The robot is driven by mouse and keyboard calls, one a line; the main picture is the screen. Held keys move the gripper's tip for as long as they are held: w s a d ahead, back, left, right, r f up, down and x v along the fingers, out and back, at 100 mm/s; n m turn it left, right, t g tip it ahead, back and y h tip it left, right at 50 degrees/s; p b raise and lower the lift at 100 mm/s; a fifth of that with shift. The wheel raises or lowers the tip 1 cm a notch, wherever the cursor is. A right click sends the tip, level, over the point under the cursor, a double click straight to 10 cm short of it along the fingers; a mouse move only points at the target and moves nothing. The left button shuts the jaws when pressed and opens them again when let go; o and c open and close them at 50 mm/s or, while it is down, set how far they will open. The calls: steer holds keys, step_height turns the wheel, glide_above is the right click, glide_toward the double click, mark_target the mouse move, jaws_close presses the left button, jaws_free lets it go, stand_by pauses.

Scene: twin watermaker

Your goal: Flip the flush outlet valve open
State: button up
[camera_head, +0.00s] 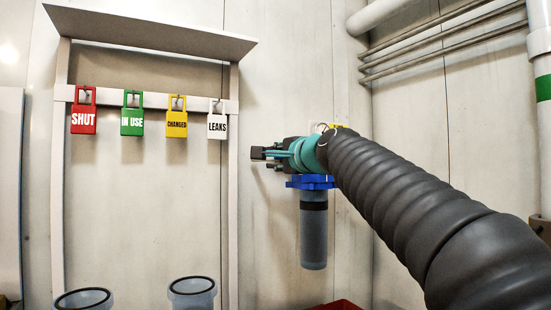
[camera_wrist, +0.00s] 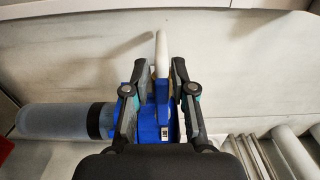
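My gripper (camera_wrist: 159,66) is open in the wrist view, with its two fingers apart. Between and beyond them are the blue head (camera_wrist: 151,125) of a filter housing and a white pipe-like piece (camera_wrist: 161,55). I cannot tell whether either finger touches them. In the head view my gripper (camera_head: 258,155) points left, in front of the wall and above the blue filter cap (camera_head: 310,182). No flush outlet valve or handle can be clearly made out in either view; my arm and gripper hide part of that area.
A rack (camera_head: 150,28) at left holds red, green, yellow and white tags. Two clear canisters (camera_head: 192,291) stand at the bottom. Pipes (camera_head: 440,42) run along the upper right wall. A red edge (camera_head: 338,305) shows at the bottom.

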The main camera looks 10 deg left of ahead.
steer(key=v, duration=1.2)
stand_by(0.3)
